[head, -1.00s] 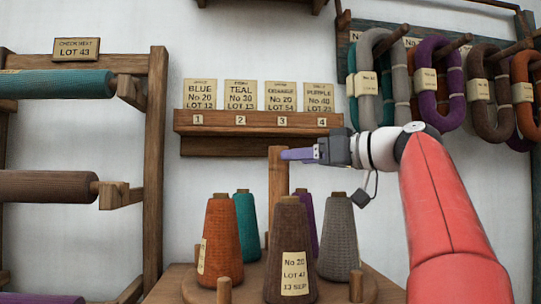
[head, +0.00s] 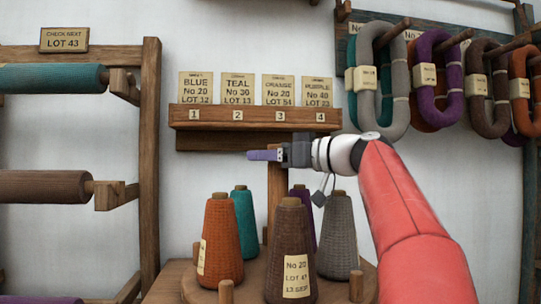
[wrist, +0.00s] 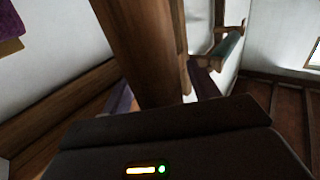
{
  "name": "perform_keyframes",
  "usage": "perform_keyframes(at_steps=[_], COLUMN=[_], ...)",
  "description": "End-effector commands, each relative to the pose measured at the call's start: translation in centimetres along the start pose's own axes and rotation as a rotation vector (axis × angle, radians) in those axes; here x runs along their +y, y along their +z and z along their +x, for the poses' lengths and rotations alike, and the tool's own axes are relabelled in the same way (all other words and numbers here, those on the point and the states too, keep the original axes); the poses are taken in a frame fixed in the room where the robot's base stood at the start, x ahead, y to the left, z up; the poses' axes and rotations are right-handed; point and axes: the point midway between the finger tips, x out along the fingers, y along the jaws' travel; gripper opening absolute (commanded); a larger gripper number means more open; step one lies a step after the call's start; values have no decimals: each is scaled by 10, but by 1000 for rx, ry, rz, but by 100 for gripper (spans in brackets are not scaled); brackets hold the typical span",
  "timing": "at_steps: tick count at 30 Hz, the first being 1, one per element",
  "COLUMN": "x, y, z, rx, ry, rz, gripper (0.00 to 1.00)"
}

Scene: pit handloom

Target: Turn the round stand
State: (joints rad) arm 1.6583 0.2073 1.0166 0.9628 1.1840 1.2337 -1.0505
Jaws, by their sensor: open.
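The round stand (head: 246,290) is a wooden disc low in the head view, with a square wooden post (head: 276,185) rising from its middle. It carries cones of yarn: orange (head: 221,245), brown (head: 291,245), grey (head: 338,240), teal (head: 244,222) and a mostly hidden purple one. My gripper (head: 263,155) has purple fingers pointing left at the post's top, which it hides. In the wrist view the wooden post (wrist: 145,50) stands between the open fingers (wrist: 165,95). I cannot tell whether either finger touches it.
A wall rack with lot cards (head: 255,117) is behind the gripper. A wooden frame with yarn rolls (head: 148,180) stands at the left. Yarn skeins (head: 434,80) hang on pegs at the upper right. Small pegs (head: 226,291) rise from the stand's rim.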

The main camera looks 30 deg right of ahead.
Motion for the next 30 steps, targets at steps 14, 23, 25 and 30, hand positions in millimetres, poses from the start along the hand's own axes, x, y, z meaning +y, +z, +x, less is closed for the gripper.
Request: perform_keyframes(at_steps=[14,23,25,30], x=[0,0,0,0], y=[0,1,2,3], z=[0,0,0,1], rx=[0,0,0,-1], ry=[0,18,32,86], rz=[0,-1,0,-1], gripper=[0,0,0,0])
